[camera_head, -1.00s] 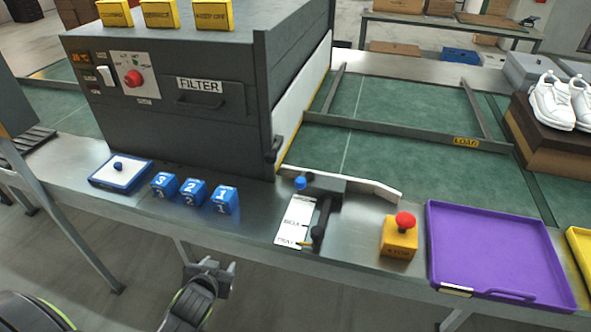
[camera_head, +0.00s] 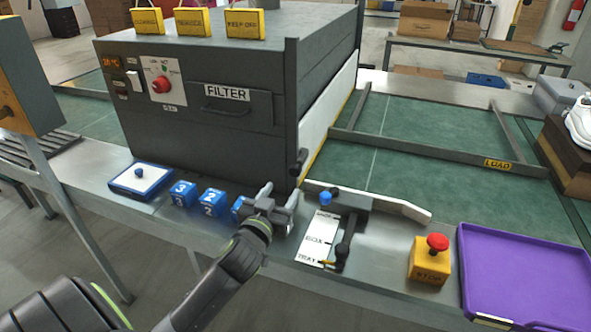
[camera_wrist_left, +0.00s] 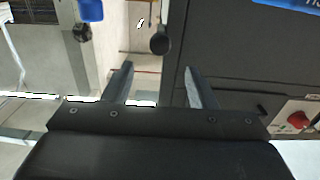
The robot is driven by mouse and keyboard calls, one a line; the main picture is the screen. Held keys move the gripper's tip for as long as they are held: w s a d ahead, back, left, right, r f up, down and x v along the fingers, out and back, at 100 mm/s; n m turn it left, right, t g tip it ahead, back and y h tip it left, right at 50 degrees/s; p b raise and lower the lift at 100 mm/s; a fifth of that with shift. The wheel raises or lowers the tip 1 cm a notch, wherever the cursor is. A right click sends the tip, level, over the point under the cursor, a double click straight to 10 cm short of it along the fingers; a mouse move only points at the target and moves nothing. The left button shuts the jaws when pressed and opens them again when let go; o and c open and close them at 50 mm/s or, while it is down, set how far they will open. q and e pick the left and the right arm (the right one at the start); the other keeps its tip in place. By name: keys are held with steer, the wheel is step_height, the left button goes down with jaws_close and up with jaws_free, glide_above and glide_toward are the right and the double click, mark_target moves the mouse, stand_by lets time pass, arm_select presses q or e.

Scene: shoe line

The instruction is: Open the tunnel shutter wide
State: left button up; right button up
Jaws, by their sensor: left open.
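The dark grey tunnel (camera_head: 185,75) stands on the bench. Its shutter looks like the white panel (camera_head: 327,112) along the tunnel's right end, with a dark handle (camera_head: 299,162) at its near edge. My left gripper (camera_head: 279,196) is open and empty, just in front of and below this handle, apart from it as far as I can tell. In the left wrist view the fingers (camera_wrist_left: 158,86) are spread, with a round dark knob beyond them, probably the handle (camera_wrist_left: 160,43). My right gripper is not in view.
Blue numbered cubes (camera_head: 212,202) stand beside my left gripper, one partly hidden by it. A lever on a white plate (camera_head: 318,236), a yellow stop button box (camera_head: 428,261) and a purple tray (camera_head: 530,270) lie to the right. The green belt (camera_head: 425,125) runs behind.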

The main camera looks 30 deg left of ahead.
mark_target(294, 172)
arm_select(q)
steer(key=x, duration=1)
steer(key=shift+w+a, duration=0.1)
steer(key=shift+w, duration=0.05)
steer(key=shift+c, duration=0.2)
jaws_close()
